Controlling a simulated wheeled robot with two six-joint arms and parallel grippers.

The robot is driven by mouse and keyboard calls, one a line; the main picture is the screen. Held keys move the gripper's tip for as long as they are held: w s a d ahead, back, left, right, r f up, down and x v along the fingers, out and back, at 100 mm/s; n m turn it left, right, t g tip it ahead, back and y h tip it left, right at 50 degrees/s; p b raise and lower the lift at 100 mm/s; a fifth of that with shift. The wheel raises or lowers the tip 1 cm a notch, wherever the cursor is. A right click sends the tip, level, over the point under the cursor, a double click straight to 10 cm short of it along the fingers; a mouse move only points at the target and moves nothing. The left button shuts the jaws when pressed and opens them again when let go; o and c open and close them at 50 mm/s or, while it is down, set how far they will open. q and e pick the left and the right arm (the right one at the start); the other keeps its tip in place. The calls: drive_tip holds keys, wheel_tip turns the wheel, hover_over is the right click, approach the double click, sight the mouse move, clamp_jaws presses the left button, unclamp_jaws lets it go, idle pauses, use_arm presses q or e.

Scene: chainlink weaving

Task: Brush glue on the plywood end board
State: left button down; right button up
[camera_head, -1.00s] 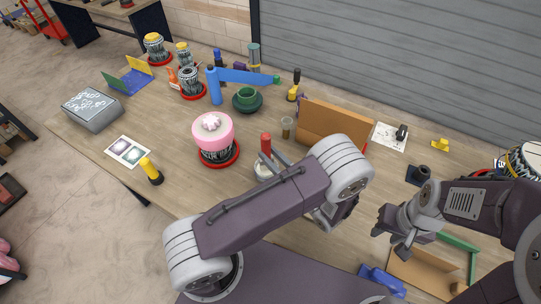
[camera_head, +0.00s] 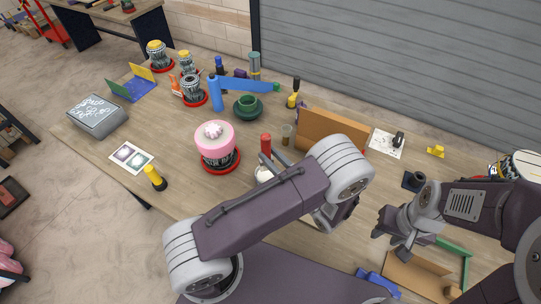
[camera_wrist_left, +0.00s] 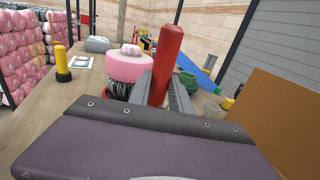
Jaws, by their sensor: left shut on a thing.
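My left gripper (camera_head: 272,157) is shut on a red-handled tool (camera_head: 265,145), probably the brush. The handle stands up between the grey fingers in the left wrist view (camera_wrist_left: 166,64); its lower end is hidden. A pale round thing (camera_head: 262,174), perhaps the glue pot, shows just below it, partly covered by my arm. An orange-brown board (camera_head: 335,129), likely the plywood end board, stands upright on the table to the right of the gripper, apart from it. It fills the right side of the left wrist view (camera_wrist_left: 268,115). My right gripper (camera_head: 395,240) hangs at the right; its jaw is unclear.
A pink-topped drum (camera_head: 215,137) on a red base stands left of my left gripper. A blue arm-shaped fixture (camera_head: 245,84) and a green cup (camera_head: 248,104) stand behind. A green-edged tray (camera_head: 420,275) lies at lower right. Bare tabletop (camera_head: 190,190) shows at front left.

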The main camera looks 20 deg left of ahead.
wheel_tip(320, 180, up, 4)
drive_tip(key=p, duration=0.4)
drive_tip(key=shift+r, duration=0.2)
idle(0.4)
